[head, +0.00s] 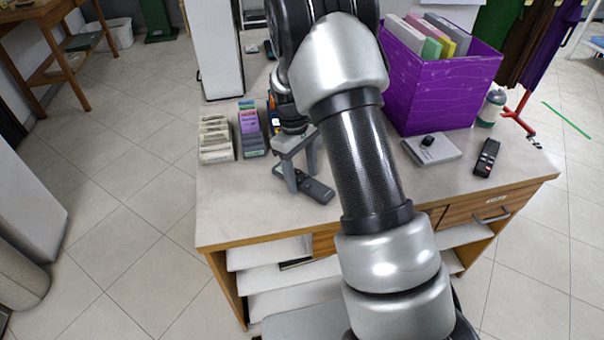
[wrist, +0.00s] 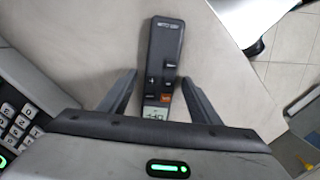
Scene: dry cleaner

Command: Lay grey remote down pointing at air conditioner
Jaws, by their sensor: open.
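A dark grey remote (head: 318,190) lies on the counter near its front edge, just below my gripper (head: 301,180). In the wrist view the remote (wrist: 164,48) has a small display and an orange button at its near end. My gripper (wrist: 158,78) is open, with one finger on each side of the remote's near part. I cannot tell whether the fingers touch it. No air conditioner can be made out in either view.
The counter (head: 235,215) also holds card boxes (head: 215,140), a purple crate (head: 445,90) of folders, a grey box (head: 433,150) with a small black object on it, and a second, black remote (head: 487,157). A keypad device (wrist: 12,125) is close left in the wrist view.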

